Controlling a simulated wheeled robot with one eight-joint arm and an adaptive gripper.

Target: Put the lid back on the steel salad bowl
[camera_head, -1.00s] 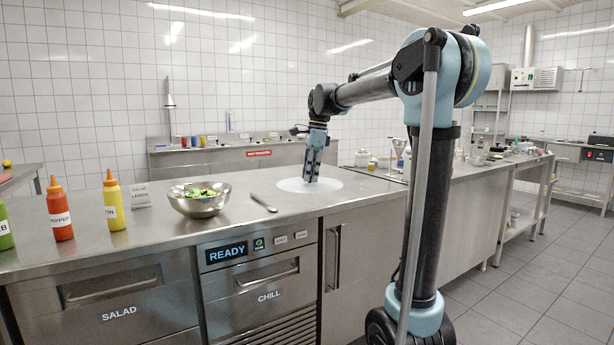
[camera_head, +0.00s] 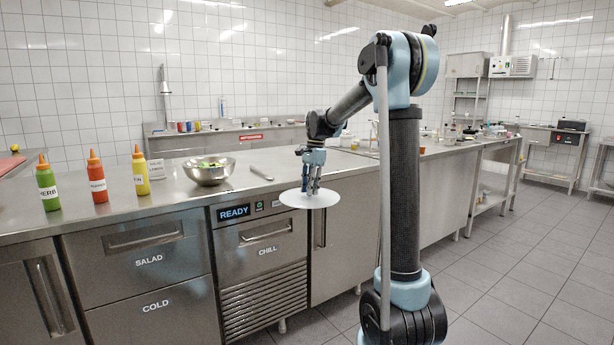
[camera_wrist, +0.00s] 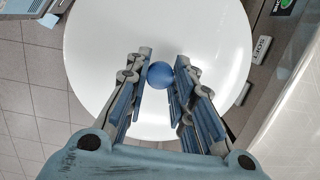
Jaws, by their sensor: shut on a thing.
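The lid is a flat white disc (camera_head: 296,200) with a blue round knob (camera_wrist: 160,74). My gripper (camera_head: 311,189) is shut on the knob and holds the lid roughly level in the air, in front of the counter edge and to the right of the bowl. In the wrist view the fingers (camera_wrist: 157,84) flank the knob, and the lid fills most of the upper picture.
Green (camera_head: 47,184), red (camera_head: 97,178) and yellow (camera_head: 141,172) squeeze bottles stand left of the bowl, near a small label card (camera_head: 156,170). A spoon-like utensil (camera_head: 261,173) lies right of the bowl. The counter (camera_head: 230,188) has drawers below.

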